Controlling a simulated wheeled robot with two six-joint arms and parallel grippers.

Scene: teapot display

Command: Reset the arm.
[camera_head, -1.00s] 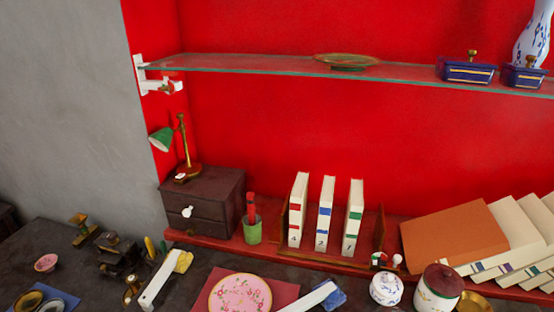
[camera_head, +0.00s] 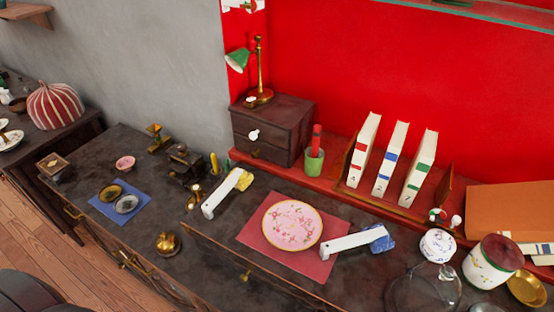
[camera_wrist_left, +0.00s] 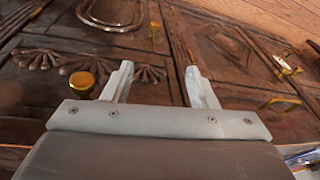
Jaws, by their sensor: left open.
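My left gripper (camera_wrist_left: 160,84) shows in the left wrist view with its two pale fingers spread apart. Nothing is between the fingers. It faces a dark carved wooden cabinet front (camera_wrist_left: 225,50); the gap to it is hard to judge. Neither gripper shows in the head view, and my right gripper is in no frame.
Three books (camera_head: 391,158) stand behind. Wooden floor (camera_head: 45,245) is at left.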

